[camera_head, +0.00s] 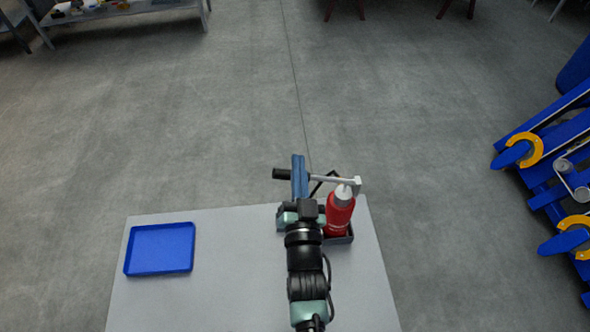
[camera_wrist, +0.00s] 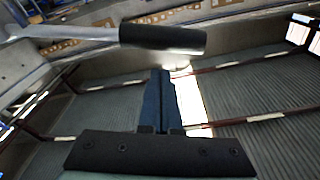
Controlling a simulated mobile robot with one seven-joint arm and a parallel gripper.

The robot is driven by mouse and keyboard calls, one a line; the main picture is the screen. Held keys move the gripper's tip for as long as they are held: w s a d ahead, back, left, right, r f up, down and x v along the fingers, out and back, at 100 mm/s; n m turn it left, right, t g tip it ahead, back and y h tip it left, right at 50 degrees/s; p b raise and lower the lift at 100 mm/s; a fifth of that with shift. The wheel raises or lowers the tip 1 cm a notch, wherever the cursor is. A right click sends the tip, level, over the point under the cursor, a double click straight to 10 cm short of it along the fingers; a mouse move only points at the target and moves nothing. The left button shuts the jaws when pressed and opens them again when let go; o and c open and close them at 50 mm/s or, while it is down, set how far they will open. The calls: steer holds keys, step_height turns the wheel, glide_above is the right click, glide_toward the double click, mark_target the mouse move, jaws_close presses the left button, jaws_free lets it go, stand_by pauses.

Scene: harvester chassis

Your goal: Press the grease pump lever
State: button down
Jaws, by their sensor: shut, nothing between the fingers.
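The grease pump is a red bottle (camera_head: 340,215) with a pale top, standing upright in a dark holder at the table's right side. Its lever is a silver bar (camera_head: 330,181) running left from the pump to a black handle (camera_head: 283,174). My gripper (camera_head: 299,160) has its blue fingers closed together and empty. In the head view they cross in front of the lever just right of the handle. In the wrist view the handle (camera_wrist: 163,38) lies across the picture just above my fingertips (camera_wrist: 160,75). I cannot tell whether they touch.
A grey table (camera_head: 220,290) carries the pump and an empty blue tray (camera_head: 160,249) at its left. Bare floor (camera_head: 210,120) lies beyond it. Blue machinery with yellow rings (camera_head: 535,150) stands at the far right. A shelf (camera_head: 120,10) with small items is at the back left.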

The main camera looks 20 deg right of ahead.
steer(key=shift+s+a+f, duration=0.1)
steer(key=shift+a+f, duration=0.15)
steer(key=shift+f, duration=0.3)
steer(key=shift+s+a+f, duration=0.1)
steer(key=shift+a+f, duration=0.1)
steer(key=shift+f, duration=0.35)
steer(key=shift+f, duration=0.1)
steer(key=shift+a+f+n+b, duration=0.25)
steer(key=shift+f+n+b, duration=0.25)
steer(key=shift+b, duration=0.15)
steer(key=shift+f, duration=0.15)
step_height(320, 180, down, 8)
steer(key=a+n+y+b, duration=0.1)
steer(key=n+b, duration=0.4)
steer(key=b, duration=0.5)
steer(key=shift+w, duration=0.2)
steer(key=shift+a+f, duration=0.1)
